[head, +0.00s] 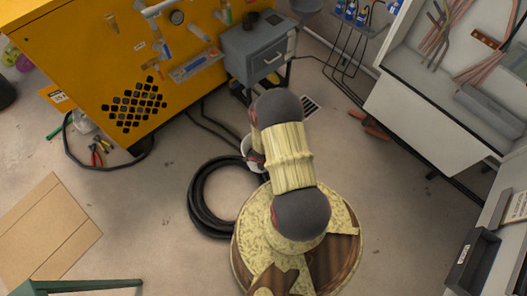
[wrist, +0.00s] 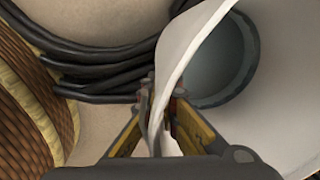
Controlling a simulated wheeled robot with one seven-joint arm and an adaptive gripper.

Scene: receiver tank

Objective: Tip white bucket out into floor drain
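The white bucket (head: 246,146) is mostly hidden behind my arm in the head view, beside the black hose coil. In the wrist view the bucket (wrist: 285,105) fills the right side, with its mouth facing the camera. A round grey-blue area shows deep inside; I cannot tell whether it is liquid or the bottom. My gripper (wrist: 160,100) has one finger on each side of the bucket's wall at the rim and looks closed on it. The floor drain (head: 310,106) is a small dark slotted grate, up and right of the bucket, apart from it.
A black hose coil (head: 204,207) lies left of the bucket. The yellow machine (head: 95,60) and grey box (head: 258,50) stand behind. A white cabinet (head: 425,115) is at right, with a reddish tool (head: 372,125) on the floor near it. Cardboard (head: 42,232) lies at left.

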